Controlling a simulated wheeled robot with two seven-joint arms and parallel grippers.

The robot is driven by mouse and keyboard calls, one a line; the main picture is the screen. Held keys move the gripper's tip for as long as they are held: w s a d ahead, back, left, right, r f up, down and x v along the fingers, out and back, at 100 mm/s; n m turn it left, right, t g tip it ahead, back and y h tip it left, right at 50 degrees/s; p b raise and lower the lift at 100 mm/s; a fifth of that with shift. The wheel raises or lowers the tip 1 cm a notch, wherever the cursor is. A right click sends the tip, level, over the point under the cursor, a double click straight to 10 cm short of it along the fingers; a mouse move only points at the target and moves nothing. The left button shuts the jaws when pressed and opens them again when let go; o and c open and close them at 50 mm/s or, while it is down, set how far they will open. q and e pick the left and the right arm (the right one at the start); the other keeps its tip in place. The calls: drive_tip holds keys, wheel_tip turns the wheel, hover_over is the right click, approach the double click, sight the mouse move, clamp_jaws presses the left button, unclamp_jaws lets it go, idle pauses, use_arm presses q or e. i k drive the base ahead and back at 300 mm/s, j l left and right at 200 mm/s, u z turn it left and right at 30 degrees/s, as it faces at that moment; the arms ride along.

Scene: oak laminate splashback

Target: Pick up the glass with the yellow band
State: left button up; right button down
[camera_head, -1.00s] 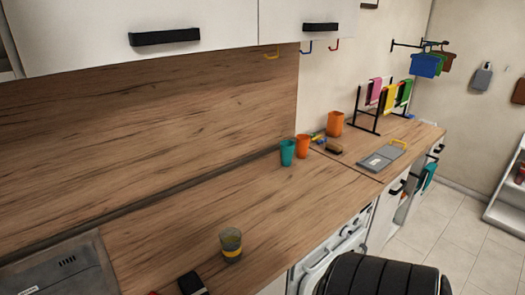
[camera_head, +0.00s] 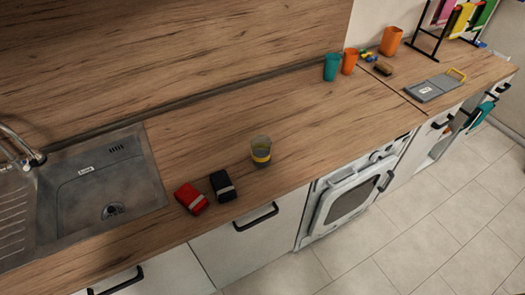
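The glass with the yellow band (camera_head: 261,150) stands upright on the wooden worktop (camera_head: 290,120), near its front edge and left of the oven. It is see-through grey with a yellow band around its lower part. Nothing touches it. Neither of my grippers shows in the head view.
A red item (camera_head: 191,198) and a black item (camera_head: 223,186) lie left of the glass. The sink (camera_head: 105,185) is further left. A teal cup (camera_head: 331,67), orange cups (camera_head: 349,61) and a grey board (camera_head: 435,88) are at the back right. The worktop behind the glass is clear.

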sight(261, 145)
drive_tip(key=l, duration=0.65)
drive_tip(key=i+l+z, duration=0.1)
drive_tip(key=l, duration=0.55)
